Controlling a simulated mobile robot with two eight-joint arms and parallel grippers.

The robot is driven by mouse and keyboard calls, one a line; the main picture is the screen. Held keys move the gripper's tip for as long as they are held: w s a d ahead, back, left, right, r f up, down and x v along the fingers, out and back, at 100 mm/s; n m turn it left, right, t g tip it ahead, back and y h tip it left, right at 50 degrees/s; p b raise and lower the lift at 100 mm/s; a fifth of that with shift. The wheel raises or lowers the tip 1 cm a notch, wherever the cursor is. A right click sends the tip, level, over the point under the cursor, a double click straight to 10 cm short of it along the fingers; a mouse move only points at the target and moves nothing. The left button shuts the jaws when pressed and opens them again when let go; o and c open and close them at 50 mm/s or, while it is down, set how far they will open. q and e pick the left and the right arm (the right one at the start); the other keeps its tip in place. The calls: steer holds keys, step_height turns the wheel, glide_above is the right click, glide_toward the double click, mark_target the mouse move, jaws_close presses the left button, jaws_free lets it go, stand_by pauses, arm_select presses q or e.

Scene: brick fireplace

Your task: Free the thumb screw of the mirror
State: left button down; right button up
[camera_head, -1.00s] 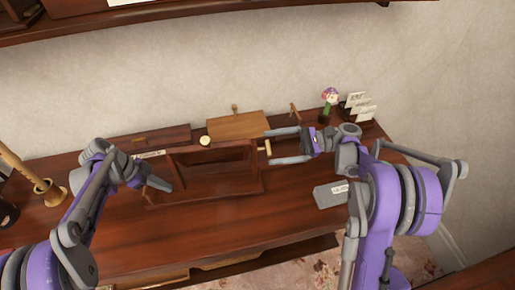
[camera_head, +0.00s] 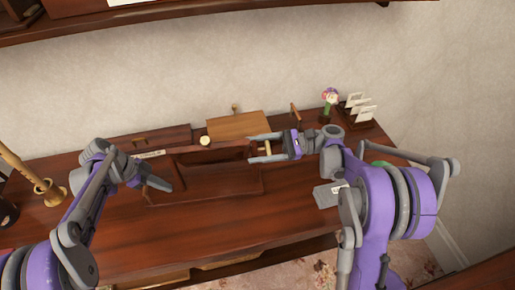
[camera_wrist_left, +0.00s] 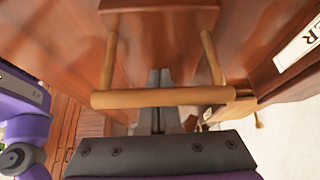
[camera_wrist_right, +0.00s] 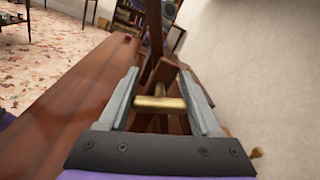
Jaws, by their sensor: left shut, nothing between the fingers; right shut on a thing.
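The mirror (camera_head: 208,149) is a dark wooden frame tilted on the desk in the head view. The thumb screw, a small pale brass bar (camera_head: 267,149), is at its right side and also shows in the right wrist view (camera_wrist_right: 160,103). My right gripper (camera_head: 252,152) is shut on the screw, one finger at each end of the bar. My left gripper (camera_head: 165,186) is shut and empty by the frame's left side. In the left wrist view, a wooden crossbar (camera_wrist_left: 160,98) on two dowels passes in front of its closed fingers (camera_wrist_left: 158,76).
A lighter wooden box (camera_head: 238,125) stands behind the mirror. A figurine (camera_head: 329,100) and a card holder (camera_head: 358,107) are at the back right. A brass candlestick (camera_head: 48,192) is at the left. The front desk is clear.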

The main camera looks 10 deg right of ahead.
steer(key=c, duration=0.5)
steer(key=shift+n, duration=0.7)
steer(key=o, duration=1.4)
steer(key=s+d, duration=0.1)
steer(key=d, duration=1.1)
steer(key=shift+f, duration=0.1)
